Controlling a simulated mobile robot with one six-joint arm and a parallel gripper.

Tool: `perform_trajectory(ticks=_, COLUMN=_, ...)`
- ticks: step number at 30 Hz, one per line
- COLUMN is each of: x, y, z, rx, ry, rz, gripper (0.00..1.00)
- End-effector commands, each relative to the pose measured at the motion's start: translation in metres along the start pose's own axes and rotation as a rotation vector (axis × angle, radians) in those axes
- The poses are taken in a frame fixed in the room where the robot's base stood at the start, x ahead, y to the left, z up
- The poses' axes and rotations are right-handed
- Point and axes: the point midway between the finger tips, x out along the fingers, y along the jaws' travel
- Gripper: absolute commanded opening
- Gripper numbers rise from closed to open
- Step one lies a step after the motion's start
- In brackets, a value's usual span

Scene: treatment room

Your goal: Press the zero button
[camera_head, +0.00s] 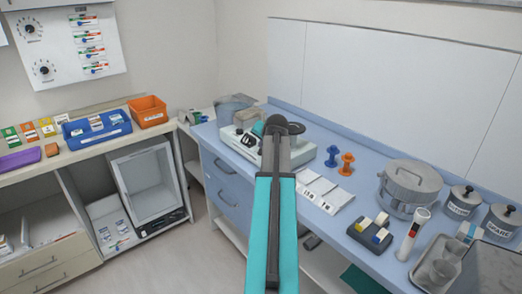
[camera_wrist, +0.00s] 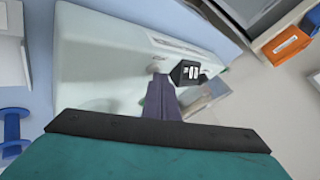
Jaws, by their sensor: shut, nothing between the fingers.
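A pale device (camera_head: 245,138) stands on the blue counter at the back, partly hidden behind my arm. In the wrist view its pale body (camera_wrist: 95,60) fills the upper left, with a light label strip (camera_wrist: 176,46) along it. A small black block with white marks (camera_wrist: 187,72) shows just right of the fingertips. My gripper (camera_wrist: 162,82) is shut and empty, with its dark fingers over the device. I cannot tell whether the tips touch it. I cannot make out the zero button for certain; the fingers may hide it. In the head view my arm hides the fingers.
On the blue counter (camera_head: 342,205), orange and blue spools (camera_head: 340,160), white cards (camera_head: 324,190) and a grey pot (camera_head: 408,186) lie right of my arm. Blue (camera_head: 97,128) and orange bins (camera_head: 148,111) sit on the left counter. The floor between is clear.

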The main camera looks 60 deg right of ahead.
Motion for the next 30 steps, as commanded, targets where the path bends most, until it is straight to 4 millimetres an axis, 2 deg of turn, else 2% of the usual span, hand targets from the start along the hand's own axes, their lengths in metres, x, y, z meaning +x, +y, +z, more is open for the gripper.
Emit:
perform_trajectory(ticks=12, x=-0.01, y=-0.007, z=-0.008, rx=0.0, ry=0.0, rz=0.0, gripper=0.0)
perform_trajectory(ticks=30, x=-0.016, y=-0.011, z=-0.012, rx=0.0, ry=0.0, rz=0.0, gripper=0.0)
